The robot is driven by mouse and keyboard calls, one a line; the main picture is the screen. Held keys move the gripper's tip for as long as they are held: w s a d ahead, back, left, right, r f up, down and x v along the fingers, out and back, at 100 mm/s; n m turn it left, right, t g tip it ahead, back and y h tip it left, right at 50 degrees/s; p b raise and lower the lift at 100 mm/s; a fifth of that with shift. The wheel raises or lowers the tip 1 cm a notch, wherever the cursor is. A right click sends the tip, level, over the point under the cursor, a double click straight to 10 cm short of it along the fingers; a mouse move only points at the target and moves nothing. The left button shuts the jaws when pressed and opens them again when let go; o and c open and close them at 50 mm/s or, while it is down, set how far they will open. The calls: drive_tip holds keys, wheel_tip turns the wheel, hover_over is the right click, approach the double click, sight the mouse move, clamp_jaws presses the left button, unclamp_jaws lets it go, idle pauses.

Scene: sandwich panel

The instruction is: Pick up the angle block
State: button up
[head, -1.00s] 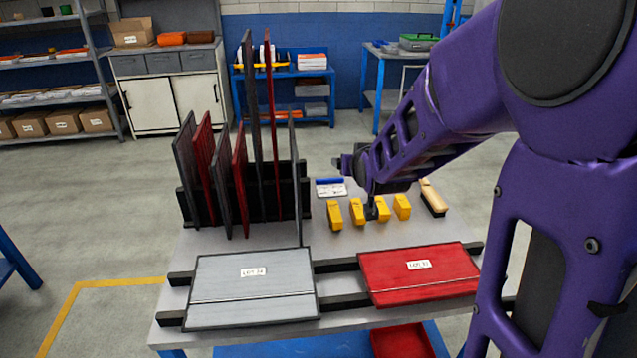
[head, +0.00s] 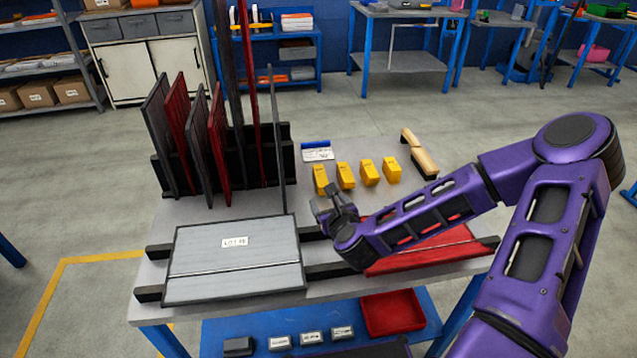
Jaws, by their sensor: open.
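Several small yellow blocks (head: 345,176) stand in a row near the back of the table (head: 215,210); they look like angle blocks, and I cannot tell which one the task means. My gripper (head: 328,196) is dark and open, just in front of the left part of the row. It appears empty and apart from the blocks. My purple arm reaches in from the right and covers part of the red panel (head: 440,245) below it.
A grey labelled panel (head: 235,265) lies on black rails at front left. Tall grey and red panels stand in a black rack (head: 284,160) left of the blocks. A brush (head: 424,162) lies to the right, and a blue-and-white item (head: 317,152) behind. A red bin (head: 392,312) sits below.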

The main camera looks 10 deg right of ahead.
sight(324, 185)
drive_tip(key=shift+d+f+m+h, duration=0.15)
drive_tip(key=shift+d+m+h, duration=0.25)
drive_tip(key=shift+m, duration=0.5)
drive_tip(key=shift+w+d+m, duration=0.15)
drive_tip(key=shift+d+m, duration=0.05)
drive_tip(key=shift+m, duration=0.1)
drive_tip(key=b+x, duration=0.1)
drive_tip(key=x, duration=1.1)
drive_tip(key=b+x, duration=0.1)
drive_tip(key=x, duration=0.4)
drive_tip(key=shift+a+f, duration=0.1)
drive_tip(key=shift+f, duration=0.1)
clamp_jaws()
